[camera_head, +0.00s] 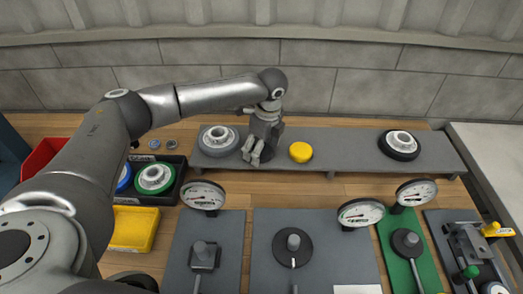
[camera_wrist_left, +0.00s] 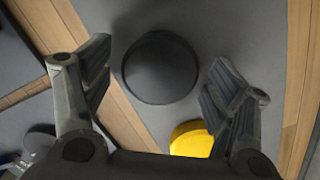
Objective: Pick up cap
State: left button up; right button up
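My left gripper (camera_head: 257,158) points down over the grey raised shelf (camera_head: 345,150); in the left wrist view its two fingers (camera_wrist_left: 161,62) are spread open. A round black cap (camera_wrist_left: 160,80) lies on the shelf between and beyond the open fingertips; no finger visibly grips it. In the head view the gripper mostly hides it. A yellow cap (camera_head: 300,152) sits on the shelf just right of the gripper; it also shows in the wrist view (camera_wrist_left: 192,140), partly hidden by the right-hand finger. My right gripper is not in view.
A grey flanged part (camera_head: 218,138) stands left of the gripper and a black-based one (camera_head: 401,144) at the shelf's right. Gauges (camera_head: 203,196) (camera_head: 361,212) stand in front. Bins, including a yellow one (camera_head: 134,230), are at left. The shelf between yellow cap and black-based part is clear.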

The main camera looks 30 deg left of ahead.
pick_arm(q)
jog(key=c, duration=0.7)
jog(key=shift+o, duration=0.2)
jog(key=shift+r, duration=0.15)
